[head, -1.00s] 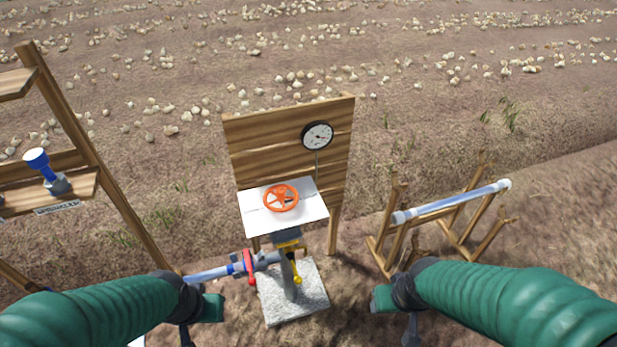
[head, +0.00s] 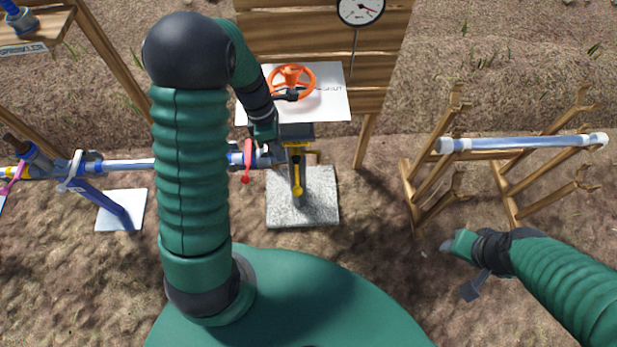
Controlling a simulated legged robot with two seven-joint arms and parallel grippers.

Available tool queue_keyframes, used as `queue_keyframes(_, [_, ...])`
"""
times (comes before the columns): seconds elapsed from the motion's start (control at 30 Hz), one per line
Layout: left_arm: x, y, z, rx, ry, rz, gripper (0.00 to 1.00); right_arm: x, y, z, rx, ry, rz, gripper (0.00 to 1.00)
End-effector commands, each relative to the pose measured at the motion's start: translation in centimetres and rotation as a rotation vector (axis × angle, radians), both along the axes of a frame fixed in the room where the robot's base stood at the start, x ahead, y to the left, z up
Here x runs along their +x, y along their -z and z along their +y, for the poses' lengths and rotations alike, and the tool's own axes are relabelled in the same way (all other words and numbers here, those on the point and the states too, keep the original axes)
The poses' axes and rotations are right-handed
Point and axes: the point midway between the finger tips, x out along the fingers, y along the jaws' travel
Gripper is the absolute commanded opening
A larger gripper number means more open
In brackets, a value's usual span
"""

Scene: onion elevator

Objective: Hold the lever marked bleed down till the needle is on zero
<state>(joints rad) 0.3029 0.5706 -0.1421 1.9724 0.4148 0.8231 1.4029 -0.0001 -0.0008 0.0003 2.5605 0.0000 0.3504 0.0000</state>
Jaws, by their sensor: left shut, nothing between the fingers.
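The gauge (head: 361,9) on the wooden board is cut off by the top edge; its needle shows, but its numbers are too small to read. A red lever (head: 246,166) hangs at the pipe joint. A yellow lever (head: 297,180) hangs below the white plate. I cannot read a bleed mark on either. My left gripper (head: 273,148) is shut and empty, pointing down at the pipe fitting between the two levers; I cannot tell whether it touches anything. My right gripper (head: 458,244) is low at the right, away from the levers; its jaws are unclear.
An orange handwheel (head: 291,82) sits on the white plate (head: 333,103), close to my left wrist. A shelf stands top left.

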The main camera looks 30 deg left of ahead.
Motion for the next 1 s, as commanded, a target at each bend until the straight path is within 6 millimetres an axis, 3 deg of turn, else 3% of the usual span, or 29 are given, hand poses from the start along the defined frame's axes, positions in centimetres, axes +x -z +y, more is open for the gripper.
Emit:
queue_keyframes(0.2, [0.2, -0.1, -0.7, 0.008, 0.007, 0.001, 0.0, 0.0, 0.0, 0.0, 0.0, 0.0, 0.0, 0.5])
queue_keyframes(0.33, [0.1, 1.2, -1.3, 0.01, 0.009, 0.002, 0.0, 0.0, 0.4, 0.0, 0.0, 0.0, 0.0, 0.5])
queue_keyframes(0.8, [-0.5, 10.9, -3.5, 0.005, 0.008, 0.002, 0.0, 0.0, 3.2, 0.0, 0.0, 0.0, 0.0, 0.5])
queue_keyframes(1.0, [-0.6, 13.0, -4.3, 0.009, 0.01, 0.0, 0.0, 0.0, 3.7, 0.0, 0.0, 0.0, 0.0, 0.5])
